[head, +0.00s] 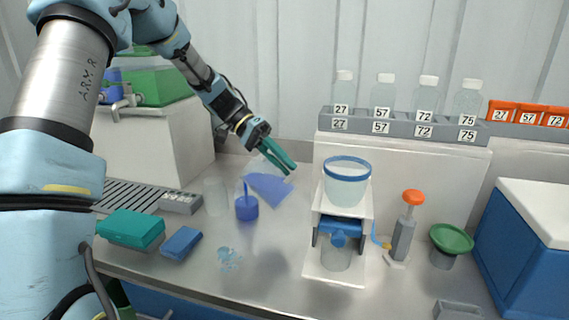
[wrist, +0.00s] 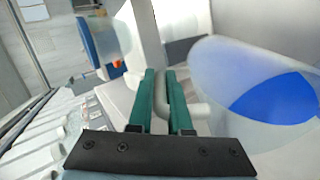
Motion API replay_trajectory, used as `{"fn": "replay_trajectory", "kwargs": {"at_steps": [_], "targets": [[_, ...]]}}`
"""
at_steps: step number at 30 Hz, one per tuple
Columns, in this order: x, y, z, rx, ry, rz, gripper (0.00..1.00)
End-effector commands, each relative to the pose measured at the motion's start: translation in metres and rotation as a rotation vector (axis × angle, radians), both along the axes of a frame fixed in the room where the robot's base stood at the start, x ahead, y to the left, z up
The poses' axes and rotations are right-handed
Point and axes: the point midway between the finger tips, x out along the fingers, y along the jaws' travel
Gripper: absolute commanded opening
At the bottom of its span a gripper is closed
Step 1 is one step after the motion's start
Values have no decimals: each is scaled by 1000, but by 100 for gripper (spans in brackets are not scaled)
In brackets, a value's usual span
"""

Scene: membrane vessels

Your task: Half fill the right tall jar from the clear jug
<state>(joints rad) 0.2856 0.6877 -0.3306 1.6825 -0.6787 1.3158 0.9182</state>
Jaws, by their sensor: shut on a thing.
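My gripper (head: 290,170) is shut on the pale handle (wrist: 185,105) of the clear jug (wrist: 215,70), between its green fingers. In the wrist view the jug fills the right side, with blue liquid (wrist: 280,100) showing in it. In the head view the jug (head: 262,168) is faint, partly behind the gripper; a blue wedge (head: 268,188) shows below it, seemingly its liquid. It looks tilted; whether it touches the bench is unclear. A clear tall jar (head: 215,195) stands left of it, apparently empty. I cannot make out a second tall jar with certainty.
A blue pot with a stick (head: 247,208) stands close to the jar. A blue-rimmed vessel (head: 346,185) sits on a white stand to the right. Teal (head: 130,229) and blue boxes (head: 181,243) lie front left. Clear droplets or bits (head: 230,259) lie on the bench.

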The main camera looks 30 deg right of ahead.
Motion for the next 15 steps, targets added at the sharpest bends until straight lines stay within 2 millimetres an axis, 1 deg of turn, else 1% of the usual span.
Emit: {"fn": "replay_trajectory", "kwargs": {"at_steps": [3, 9, 15], "targets": [[-2, -2, 1, 68, -114, -6, 0], [-4, -3, -7, 263, -404, -8, 0], [-4, -3, -13, 403, -612, -9, 0]]}}
